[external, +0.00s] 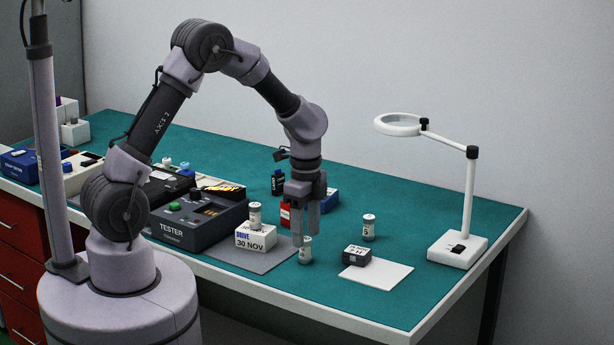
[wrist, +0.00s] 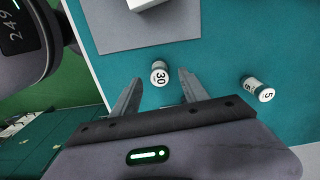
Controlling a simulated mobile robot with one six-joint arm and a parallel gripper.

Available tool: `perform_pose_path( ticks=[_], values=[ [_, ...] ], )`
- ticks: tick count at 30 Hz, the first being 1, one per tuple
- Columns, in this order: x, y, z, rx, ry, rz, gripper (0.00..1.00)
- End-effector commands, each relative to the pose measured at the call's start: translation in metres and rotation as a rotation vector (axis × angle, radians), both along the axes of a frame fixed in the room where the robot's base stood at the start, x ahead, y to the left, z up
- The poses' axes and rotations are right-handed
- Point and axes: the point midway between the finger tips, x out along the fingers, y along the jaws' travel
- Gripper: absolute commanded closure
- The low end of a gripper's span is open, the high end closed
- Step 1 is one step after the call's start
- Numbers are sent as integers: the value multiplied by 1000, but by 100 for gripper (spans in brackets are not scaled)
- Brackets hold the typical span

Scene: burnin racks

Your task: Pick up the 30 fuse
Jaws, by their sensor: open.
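The 30 fuse (wrist: 159,72), a small pale cylinder with a dark 30 on its end cap, stands on the green bench top in the wrist view. In the external view a small cylinder (external: 305,252) stands at the tips of my gripper (external: 304,238); its label is too small to read there. My gripper is open, and in the wrist view its two fingers (wrist: 160,84) lie on either side of the 30 fuse's near side. I cannot tell whether they touch it. A fuse marked 5 (wrist: 258,90) stands to the right, also in the external view (external: 369,228).
A white box marked DRIVE 30 NOV (external: 256,240) with another cylinder (external: 255,214) on it stands left on a grey mat (external: 270,258). A magnifier lamp (external: 458,248) stands at right. The bench's front edge is close.

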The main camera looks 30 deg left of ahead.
Motion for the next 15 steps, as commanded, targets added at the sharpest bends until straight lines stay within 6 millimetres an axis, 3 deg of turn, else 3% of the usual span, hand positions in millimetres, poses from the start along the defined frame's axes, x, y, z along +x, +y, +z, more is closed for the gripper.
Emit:
perform_pose_path(
  ticks=[7, 14, 15],
  values=[
    [-1, 1, -47, 1, 2, 0, 48],
    [-1, 1, -49, 1, 1, 0, 48],
    [-1, 1, -49, 1, 1, 0, 56]
  ],
)
